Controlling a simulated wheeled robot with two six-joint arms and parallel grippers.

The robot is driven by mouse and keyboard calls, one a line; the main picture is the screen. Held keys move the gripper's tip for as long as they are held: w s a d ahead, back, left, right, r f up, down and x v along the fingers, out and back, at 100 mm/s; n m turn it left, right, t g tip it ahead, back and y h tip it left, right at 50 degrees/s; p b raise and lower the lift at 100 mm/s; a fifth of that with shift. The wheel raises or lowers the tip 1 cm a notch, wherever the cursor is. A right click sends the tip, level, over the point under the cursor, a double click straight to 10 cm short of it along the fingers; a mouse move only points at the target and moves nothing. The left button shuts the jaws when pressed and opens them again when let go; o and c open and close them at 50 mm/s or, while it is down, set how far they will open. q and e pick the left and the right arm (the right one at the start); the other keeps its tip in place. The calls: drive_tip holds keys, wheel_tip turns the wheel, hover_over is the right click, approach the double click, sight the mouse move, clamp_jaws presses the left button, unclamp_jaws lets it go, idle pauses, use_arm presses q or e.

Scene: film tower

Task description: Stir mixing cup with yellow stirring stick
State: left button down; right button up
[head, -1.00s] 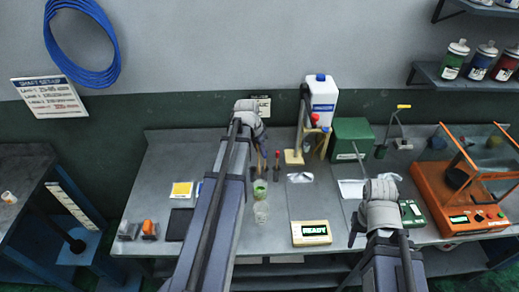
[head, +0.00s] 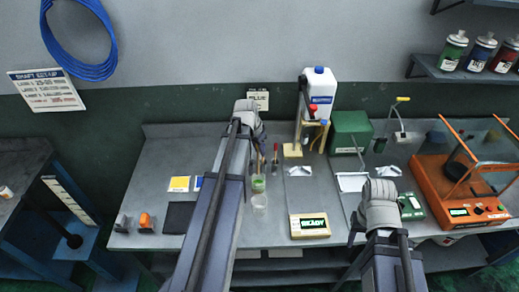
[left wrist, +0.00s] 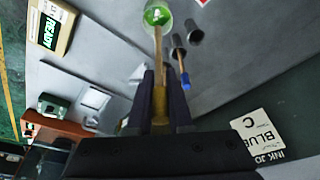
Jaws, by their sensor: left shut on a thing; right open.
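My left gripper (head: 260,148) is shut on the yellow stirring stick (left wrist: 158,50), seen clearly in the left wrist view with my left gripper (left wrist: 159,88) around its upper part. The stick runs down to the mixing cup, a clear cup with green contents (left wrist: 157,14). Its lower end appears to be in or over the cup; the exact depth cannot be told. In the head view the mixing cup (head: 258,184) stands on the bench just below my left gripper. My right gripper (head: 356,236) is open at the bench's front right, partly hidden by its wrist.
A READY display unit (head: 309,227) is to the right. A white bottle (head: 320,86) and orange device (head: 455,190) stand farther right.

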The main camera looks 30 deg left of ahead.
wheel_tip(320, 180, down, 10)
drive_tip(key=b, duration=0.9)
idle(0.6)
